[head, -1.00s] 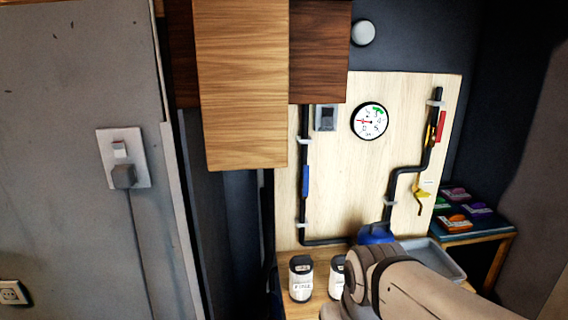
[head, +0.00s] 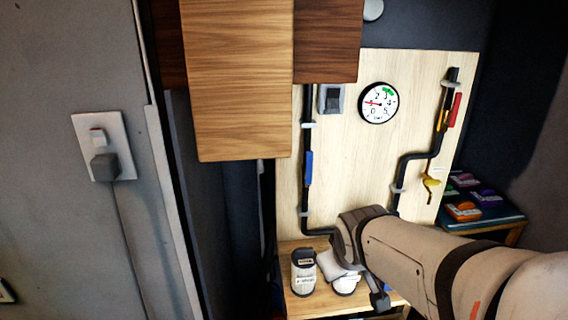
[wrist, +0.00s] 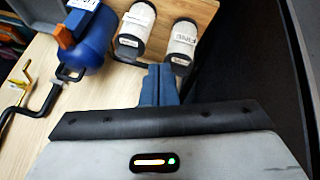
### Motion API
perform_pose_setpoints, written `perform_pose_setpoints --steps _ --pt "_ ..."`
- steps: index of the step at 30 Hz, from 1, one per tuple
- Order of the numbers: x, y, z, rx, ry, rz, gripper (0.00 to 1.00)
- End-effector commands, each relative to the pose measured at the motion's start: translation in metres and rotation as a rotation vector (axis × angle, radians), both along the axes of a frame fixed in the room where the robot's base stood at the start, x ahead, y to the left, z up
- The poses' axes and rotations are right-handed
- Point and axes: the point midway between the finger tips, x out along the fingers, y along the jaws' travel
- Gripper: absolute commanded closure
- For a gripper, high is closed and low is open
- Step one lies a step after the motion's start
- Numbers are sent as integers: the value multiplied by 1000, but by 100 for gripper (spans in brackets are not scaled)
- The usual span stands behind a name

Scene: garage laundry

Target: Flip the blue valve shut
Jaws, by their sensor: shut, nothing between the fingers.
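The blue valve handle (head: 309,168) is on the left black pipe (head: 306,110) in the head view. It lies upright, in line with the pipe. My gripper (wrist: 160,83) shows in the wrist view with its blue-grey fingers together and nothing between them. It is apart from the valve, near the two white-labelled canisters. In the head view my arm reaches in from the lower right below the board, and the fingertips cannot be made out. The blue valve does not show in the wrist view.
A canister (head: 303,272) stands on the wooden shelf. A blue tank (wrist: 83,42) with an orange part is beside the canisters. A gauge (head: 379,102), a red handle (head: 455,109) and a yellow handle (head: 430,184) are right of the valve. A wooden cabinet (head: 238,80) hangs upper left.

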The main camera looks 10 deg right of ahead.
Motion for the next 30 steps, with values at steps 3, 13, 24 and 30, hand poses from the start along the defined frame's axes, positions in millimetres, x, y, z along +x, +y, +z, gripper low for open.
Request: perform_pose_setpoints --steps 3,13,24,30 --pt "61 -13 11 -178 -195 199 100" --pt "172 3 64 -692 -725 742 100" --pt "191 30 86 -930 -1006 974 100" --pt "191 31 87 -934 -1011 976 100"
